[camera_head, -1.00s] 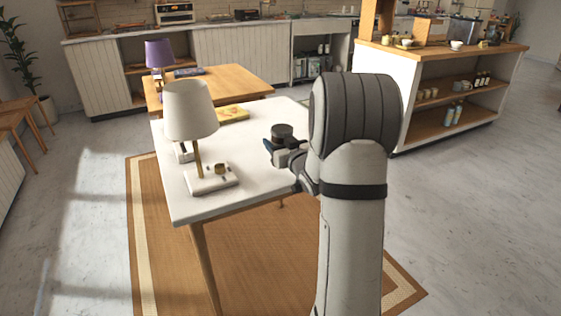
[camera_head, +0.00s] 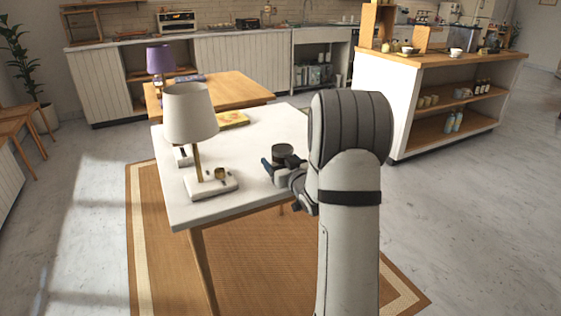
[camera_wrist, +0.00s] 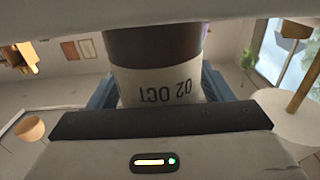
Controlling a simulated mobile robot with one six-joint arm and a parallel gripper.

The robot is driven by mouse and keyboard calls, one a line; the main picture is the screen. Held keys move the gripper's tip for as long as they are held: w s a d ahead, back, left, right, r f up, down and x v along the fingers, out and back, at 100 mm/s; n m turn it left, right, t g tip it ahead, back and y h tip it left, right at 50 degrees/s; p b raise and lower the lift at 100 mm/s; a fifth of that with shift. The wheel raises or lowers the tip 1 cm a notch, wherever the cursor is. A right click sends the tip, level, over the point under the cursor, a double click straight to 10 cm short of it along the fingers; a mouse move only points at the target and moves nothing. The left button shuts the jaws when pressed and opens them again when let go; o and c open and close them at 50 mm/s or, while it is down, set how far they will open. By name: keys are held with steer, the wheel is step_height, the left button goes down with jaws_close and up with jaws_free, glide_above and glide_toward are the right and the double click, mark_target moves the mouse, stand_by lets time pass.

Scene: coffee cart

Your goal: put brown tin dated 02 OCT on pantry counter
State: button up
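The brown tin (camera_wrist: 155,45) fills the upper middle of the wrist view, with a pale label reading "02 OCT" upside down. In the head view the tin (camera_head: 283,151) shows a dark top over the white table (camera_head: 250,140). My gripper (camera_head: 277,168) is shut on it, with blue fingers on both sides of the tin in the wrist view (camera_wrist: 158,92). The tin's lower part is hidden in the head view. A long counter (camera_head: 230,36) runs along the back wall, and a wood-topped counter (camera_head: 440,58) stands at right; I cannot tell which is the pantry counter.
A white lamp (camera_head: 190,112) stands on the white table, left of my gripper. A wooden table with a purple lamp (camera_head: 160,59) stands behind. Cups and a bowl (camera_head: 456,53) occupy the right counter. Floor at right is open.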

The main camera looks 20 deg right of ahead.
steer(key=shift+o, duration=0.5)
steer(key=shift+p, duration=0.5)
steer(key=s, duration=0.7)
steer(key=shift+s+d+r+p, duration=0.15)
steer(key=shift+s+d+p, duration=0.2)
steer(key=shift+d, duration=0.1)
